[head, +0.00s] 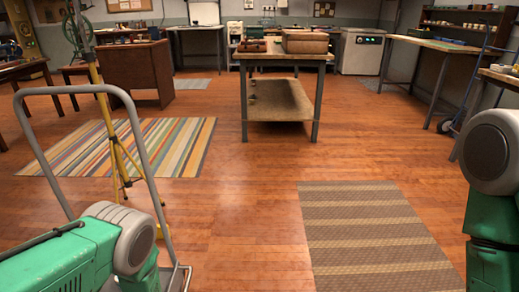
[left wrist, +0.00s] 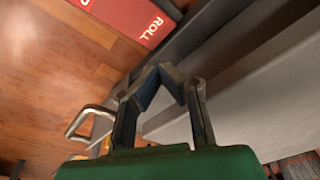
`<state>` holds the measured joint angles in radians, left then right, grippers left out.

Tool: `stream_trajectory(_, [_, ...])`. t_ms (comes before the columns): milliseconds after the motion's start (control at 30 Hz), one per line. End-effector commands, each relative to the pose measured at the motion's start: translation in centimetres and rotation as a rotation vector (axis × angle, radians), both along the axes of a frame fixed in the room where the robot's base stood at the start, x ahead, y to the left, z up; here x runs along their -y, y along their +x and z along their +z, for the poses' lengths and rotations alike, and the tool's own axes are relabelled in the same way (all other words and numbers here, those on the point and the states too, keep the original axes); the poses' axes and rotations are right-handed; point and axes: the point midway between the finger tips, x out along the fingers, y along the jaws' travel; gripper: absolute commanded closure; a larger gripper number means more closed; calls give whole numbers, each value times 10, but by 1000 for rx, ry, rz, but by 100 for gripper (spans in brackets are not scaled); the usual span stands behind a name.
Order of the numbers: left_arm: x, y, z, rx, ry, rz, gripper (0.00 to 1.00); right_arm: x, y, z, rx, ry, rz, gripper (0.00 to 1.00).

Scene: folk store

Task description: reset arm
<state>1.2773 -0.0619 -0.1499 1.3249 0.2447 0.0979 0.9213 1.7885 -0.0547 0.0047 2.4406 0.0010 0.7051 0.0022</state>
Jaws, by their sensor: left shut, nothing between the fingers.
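My left gripper (left wrist: 160,72) shows in the left wrist view with its fingertips together and nothing between them. It hangs over the wooden floor beside a grey surface. In the head view my left arm is at the lower left and my right arm is at the right edge. Neither gripper shows in the head view. My right gripper is not visible in either view.
A wooden table (head: 282,57) with boxes on top stands ahead. A grey cart frame (head: 146,165) and a yellow tripod (head: 108,130) are close at left. A striped rug (head: 185,140) and a brown mat (head: 365,235) lie on the floor. A red box (left wrist: 125,15) shows near my left gripper.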

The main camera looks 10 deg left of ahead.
Motion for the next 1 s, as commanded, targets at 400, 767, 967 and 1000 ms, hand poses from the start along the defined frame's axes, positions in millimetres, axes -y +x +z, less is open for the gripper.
stream_trajectory(400, [30,-107,211,-85,-13,-697,100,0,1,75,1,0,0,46])
stream_trajectory(767, [59,-173,330,-85,-63,-1094,100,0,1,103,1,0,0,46])
stream_trajectory(967, [60,-176,333,-86,-65,-1115,100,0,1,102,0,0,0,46])
stream_trajectory(1000, [60,-176,333,-85,-65,-1114,100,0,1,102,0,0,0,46])
